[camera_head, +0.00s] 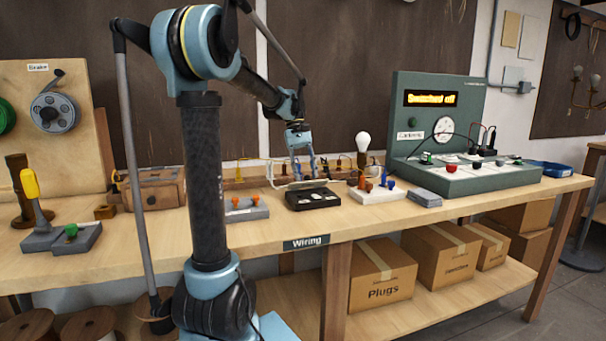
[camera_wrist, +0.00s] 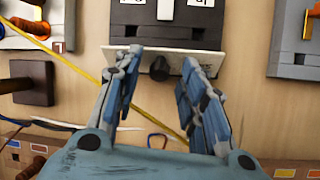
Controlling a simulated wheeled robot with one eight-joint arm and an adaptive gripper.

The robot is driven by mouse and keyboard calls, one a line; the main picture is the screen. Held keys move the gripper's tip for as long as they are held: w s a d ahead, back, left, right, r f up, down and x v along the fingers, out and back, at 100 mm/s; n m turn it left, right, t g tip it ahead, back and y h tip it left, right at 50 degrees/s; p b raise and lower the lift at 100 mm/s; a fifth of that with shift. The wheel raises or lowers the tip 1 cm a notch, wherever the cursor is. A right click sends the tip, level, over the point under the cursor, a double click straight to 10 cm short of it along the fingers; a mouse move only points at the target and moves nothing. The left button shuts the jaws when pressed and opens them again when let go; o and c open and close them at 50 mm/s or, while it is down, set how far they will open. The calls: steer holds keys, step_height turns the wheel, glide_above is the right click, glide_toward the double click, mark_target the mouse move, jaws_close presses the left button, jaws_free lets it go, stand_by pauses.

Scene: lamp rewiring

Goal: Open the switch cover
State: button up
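The switch box (camera_head: 313,201) is a low black unit on the bench below my gripper; it also shows at the top of the wrist view (camera_wrist: 166,36), with white labels on its face. A thin pale plate (camera_wrist: 215,63), which looks like the switch cover, runs along the box's near edge in the wrist view. It is seen nearly edge-on, so its exact angle is hard to tell. A dark round knob (camera_wrist: 159,69) sticks out from it. My gripper (camera_head: 304,174) is open, with its fingertips (camera_wrist: 160,62) on either side of the knob and gaps to both sides.
A grey block with orange parts (camera_head: 243,208) stands left of the box, and a pale block with orange and blue knobs (camera_head: 378,193) right of it. A yellow wire (camera_wrist: 80,72) crosses below the fingers. A green test console (camera_head: 480,178) stands further right.

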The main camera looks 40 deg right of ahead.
jaws_close()
steer(key=shift+w, duration=0.1)
steer(key=shift+w+g, duration=0.25)
steer(key=shift+g, duration=0.45)
jaws_free()
